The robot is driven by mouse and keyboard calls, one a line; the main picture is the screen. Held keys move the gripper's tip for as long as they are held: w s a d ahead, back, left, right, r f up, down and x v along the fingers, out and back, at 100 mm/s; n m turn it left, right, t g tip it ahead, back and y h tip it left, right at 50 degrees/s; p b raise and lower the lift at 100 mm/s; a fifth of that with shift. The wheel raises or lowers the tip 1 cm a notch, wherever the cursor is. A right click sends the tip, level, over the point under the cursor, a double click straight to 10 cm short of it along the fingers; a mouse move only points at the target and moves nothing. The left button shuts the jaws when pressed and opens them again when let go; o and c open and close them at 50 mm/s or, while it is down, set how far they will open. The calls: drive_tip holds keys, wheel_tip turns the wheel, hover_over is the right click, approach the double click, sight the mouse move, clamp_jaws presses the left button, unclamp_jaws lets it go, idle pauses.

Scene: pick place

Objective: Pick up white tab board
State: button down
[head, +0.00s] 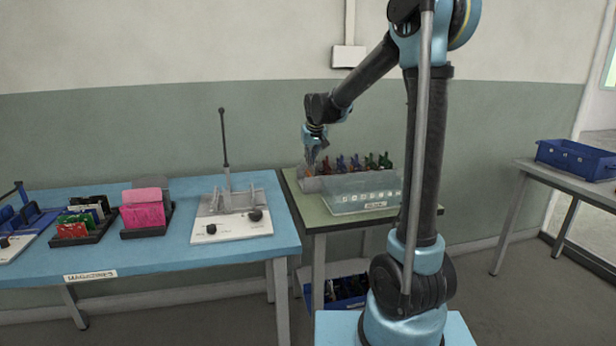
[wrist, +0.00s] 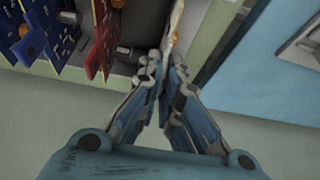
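The white tab board (wrist: 174,32) shows in the wrist view as a thin pale strip seen edge-on, with an orange spot near its top. My gripper (wrist: 163,60) has its fingertips brought together on the near end of this strip. In the head view my gripper (head: 312,158) is low at the left end of the row of boards on the green table. The white board cannot be made out clearly there.
A red board (wrist: 103,35) and a blue board (wrist: 38,32) stand left of the white one in the wrist view. A clear bin (head: 362,196) stands in front of the row. The blue table (head: 160,255) at left holds a fixture (head: 232,225) and pink boards (head: 143,215).

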drive_tip(key=shift+r, duration=0.1)
idle(0.3)
wheel_tip(320, 180, up, 10)
drive_tip(key=shift+f, duration=0.1)
idle(0.4)
idle(0.3)
wheel_tip(320, 180, up, 3)
drive_tip(key=shift+f, duration=0.2)
idle(0.4)
